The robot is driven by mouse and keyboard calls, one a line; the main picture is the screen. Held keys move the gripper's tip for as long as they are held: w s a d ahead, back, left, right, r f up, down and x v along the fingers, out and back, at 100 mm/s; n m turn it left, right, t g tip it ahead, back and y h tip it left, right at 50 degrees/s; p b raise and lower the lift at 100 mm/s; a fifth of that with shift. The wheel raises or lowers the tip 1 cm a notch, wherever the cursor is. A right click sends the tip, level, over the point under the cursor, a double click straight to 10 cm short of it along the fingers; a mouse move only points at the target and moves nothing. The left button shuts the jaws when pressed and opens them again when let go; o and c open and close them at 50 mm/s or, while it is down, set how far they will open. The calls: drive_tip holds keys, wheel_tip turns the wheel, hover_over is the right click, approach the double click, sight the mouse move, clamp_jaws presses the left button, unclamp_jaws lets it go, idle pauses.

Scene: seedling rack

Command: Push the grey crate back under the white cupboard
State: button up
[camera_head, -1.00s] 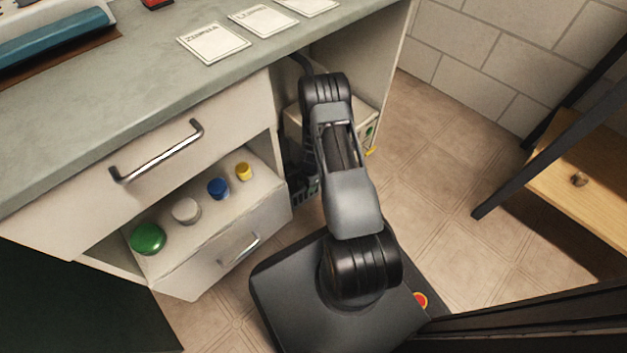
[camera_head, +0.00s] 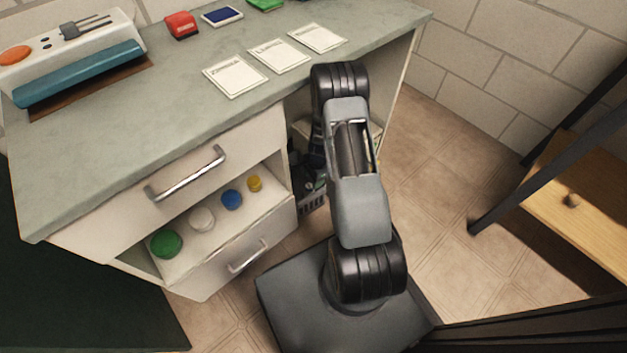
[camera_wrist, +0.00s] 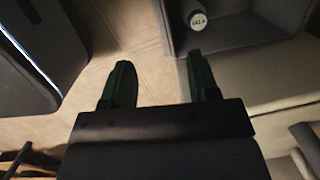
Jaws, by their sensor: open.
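The grey crate (camera_head: 312,201) shows in part in the head view, on the floor beside the drawers, mostly hidden behind my arm. In the wrist view, I take the grey open-topped box at the upper right to be this crate (camera_wrist: 170,28); a blue and white item stands in it. The white cupboard (camera_head: 217,268) has a worktop above and an open lower drawer; its pale front (camera_wrist: 275,95) seems to fill the right of the wrist view. My gripper (camera_wrist: 160,85) is open and empty, its right finger close to the crate; contact cannot be told. The head view hides it.
The lower drawer holds a green jar (camera_head: 166,244) and several smaller lids. Cards (camera_head: 235,76) and a blue-rolled device (camera_head: 80,75) are on the worktop (camera_head: 150,130). A wooden shelf (camera_head: 580,190) stands at right, with free floor (camera_head: 430,170) before it.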

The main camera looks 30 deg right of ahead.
drive_tip(key=shift+d+r, duration=0.4)
drive_tip(key=shift+d, duration=0.4)
